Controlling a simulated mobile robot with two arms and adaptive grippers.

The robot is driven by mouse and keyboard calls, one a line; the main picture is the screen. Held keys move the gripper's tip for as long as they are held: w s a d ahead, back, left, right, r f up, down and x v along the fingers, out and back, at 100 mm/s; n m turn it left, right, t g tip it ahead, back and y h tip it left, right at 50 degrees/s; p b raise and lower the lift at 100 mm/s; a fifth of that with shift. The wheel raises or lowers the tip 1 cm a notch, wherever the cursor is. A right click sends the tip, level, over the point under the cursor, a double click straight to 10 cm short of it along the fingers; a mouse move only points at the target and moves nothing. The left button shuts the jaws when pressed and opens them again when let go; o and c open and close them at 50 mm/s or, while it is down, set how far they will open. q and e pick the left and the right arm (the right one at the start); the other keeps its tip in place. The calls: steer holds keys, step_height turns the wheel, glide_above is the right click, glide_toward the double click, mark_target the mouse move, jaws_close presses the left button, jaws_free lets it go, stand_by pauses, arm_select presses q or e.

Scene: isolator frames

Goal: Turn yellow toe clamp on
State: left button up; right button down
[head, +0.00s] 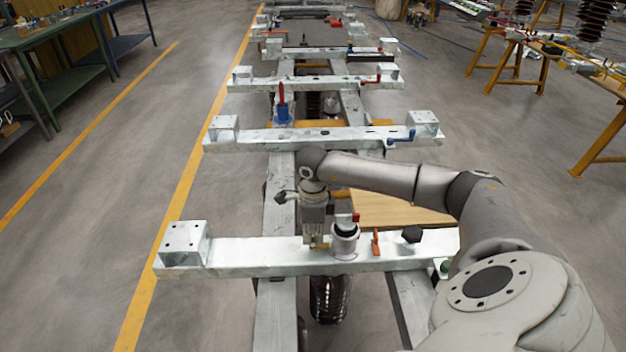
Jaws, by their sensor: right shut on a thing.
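My right gripper (318,238) comes in from the right and points down at the nearest metal crossbeam (240,252). It is shut on the yellow toe clamp (319,245), of which only a small yellow part shows low at the fingertips. The rest of the clamp is hidden by the gripper, so I cannot tell its position. My left gripper is not in view.
A round metal fitting (345,238) stands just right of the gripper. An orange-red toe clamp (375,243) and a black knob (412,234) are further right. A blue clamp (402,138) is on the second crossbeam. Green workbenches (50,45) stand left; the floor between is clear.

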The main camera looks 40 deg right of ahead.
steer(key=shift+n, duration=0.5)
steer(key=c, duration=1.6)
jaws_free()
steer(key=shift+r, duration=0.1)
step_height(320, 180, up, 12)
